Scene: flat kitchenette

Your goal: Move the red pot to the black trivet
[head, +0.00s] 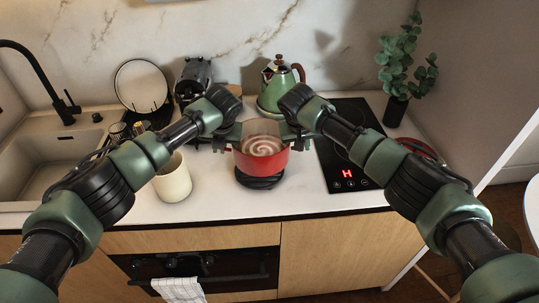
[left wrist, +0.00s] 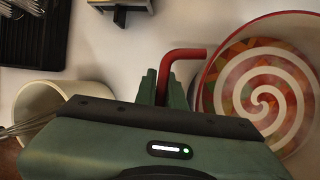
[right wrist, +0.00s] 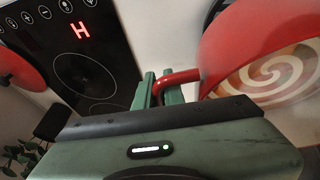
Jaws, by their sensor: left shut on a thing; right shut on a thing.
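The red pot (head: 262,163) is upright in the middle of the counter, with a swirled red and white content inside. The black trivet (head: 260,183) shows directly under the pot, partly hidden by it. I cannot tell whether the pot touches it or hangs slightly above. My left gripper (head: 233,143) is shut on the pot's left handle; that red handle (left wrist: 184,54) shows between its fingers in the left wrist view. My right gripper (head: 292,142) is shut on the opposite handle (right wrist: 178,78), seen in the right wrist view.
A black cooktop (head: 338,177) showing a red H lies to the right, with a red round thing (head: 418,147) at its far side. A green kettle (head: 276,88) stands behind the pot. A cream crock (head: 173,180) stands left. Bare counter (head: 225,206) lies in front.

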